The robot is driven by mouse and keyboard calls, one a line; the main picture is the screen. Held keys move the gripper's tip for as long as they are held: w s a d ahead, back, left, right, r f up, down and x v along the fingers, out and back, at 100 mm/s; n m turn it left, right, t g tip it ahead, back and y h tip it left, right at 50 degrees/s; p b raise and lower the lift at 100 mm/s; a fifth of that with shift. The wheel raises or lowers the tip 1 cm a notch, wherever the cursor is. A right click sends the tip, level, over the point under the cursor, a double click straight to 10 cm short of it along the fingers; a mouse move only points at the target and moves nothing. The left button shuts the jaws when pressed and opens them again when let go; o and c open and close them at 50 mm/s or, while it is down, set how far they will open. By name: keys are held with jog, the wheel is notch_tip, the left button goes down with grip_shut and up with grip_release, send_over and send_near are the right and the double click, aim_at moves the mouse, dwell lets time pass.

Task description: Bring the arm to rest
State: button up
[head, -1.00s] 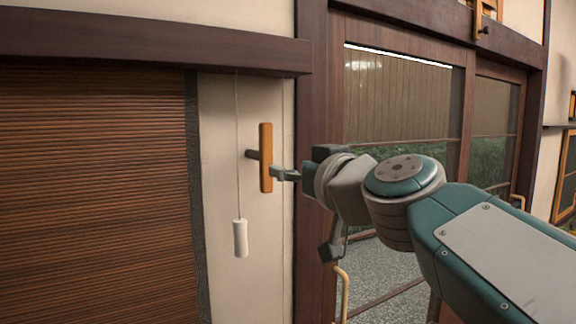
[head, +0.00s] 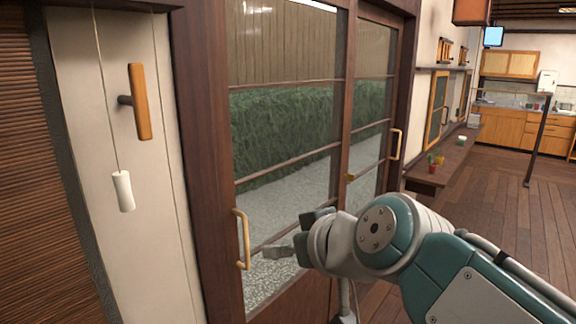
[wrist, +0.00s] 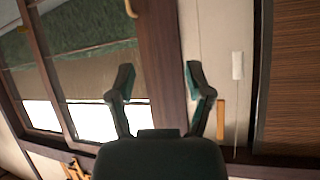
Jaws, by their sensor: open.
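My gripper (head: 282,248) is held in front of the glazed sliding door in the head view, close to the door's wooden handle (head: 242,238). It holds nothing. In the wrist view, my gripper (wrist: 158,80) shows two fingers spread apart with clear space between them. My arm reaches in from the lower right of the head view, bent at the wrist.
A wooden wall handle (head: 139,102) and a white cord pull (head: 123,190) are at the left, beside the slatted blind (head: 30,200). A shelf (head: 435,172) with small plants runs along the wall. The wooden floor (head: 490,240) at the right is open.

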jog(key=s+d+f+m+g+h, duration=0.1)
jog(key=s+d+f+m+h, duration=0.2)
jog(key=s+d+f, duration=0.2)
jog(key=s+d+f+m+g+h, duration=0.2)
jog(key=s+d+f, duration=0.4)
jog(key=d+f, duration=0.5)
notch_tip(320, 180, down, 2)
jog(key=shift+s+m+g+h, duration=0.3)
jog(key=shift+m+h, duration=0.3)
jog(key=shift+h, duration=0.5)
jog(key=shift+c, duration=0.6)
jog(key=shift+s, duration=0.1)
